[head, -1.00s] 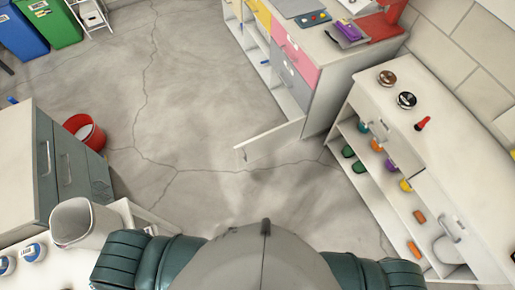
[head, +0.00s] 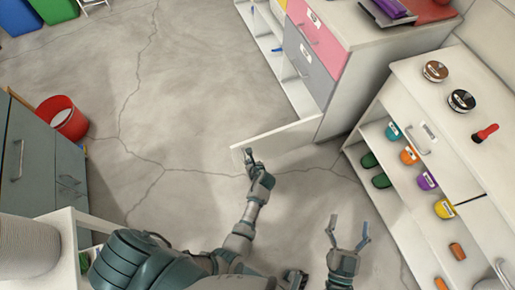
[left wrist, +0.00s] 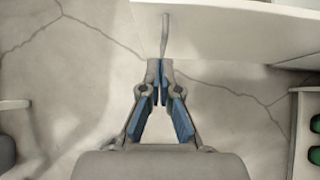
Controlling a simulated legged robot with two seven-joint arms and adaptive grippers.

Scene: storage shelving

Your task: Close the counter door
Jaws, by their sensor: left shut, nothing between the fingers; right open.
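The counter (head: 335,22) with pink and grey drawers stands at the upper middle of the head view. Its low white door (head: 285,139) stands open, sticking out to the left over the floor. The door also fills the top of the left wrist view (left wrist: 240,35), with a thin grey handle (left wrist: 165,36) on it. My left gripper (head: 249,155) is shut and empty at the door's free end; in the left wrist view its fingertips (left wrist: 160,80) lie just below the handle. Whether they touch it I cannot tell. My right gripper (head: 347,234) is open and empty, over the floor.
A white shelf unit (head: 428,72) with colored items stands close on the right. A grey cabinet (head: 40,155), a red bucket (head: 63,119) and a white stand (head: 66,228) are on the left. The cracked floor (head: 200,90) between is clear.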

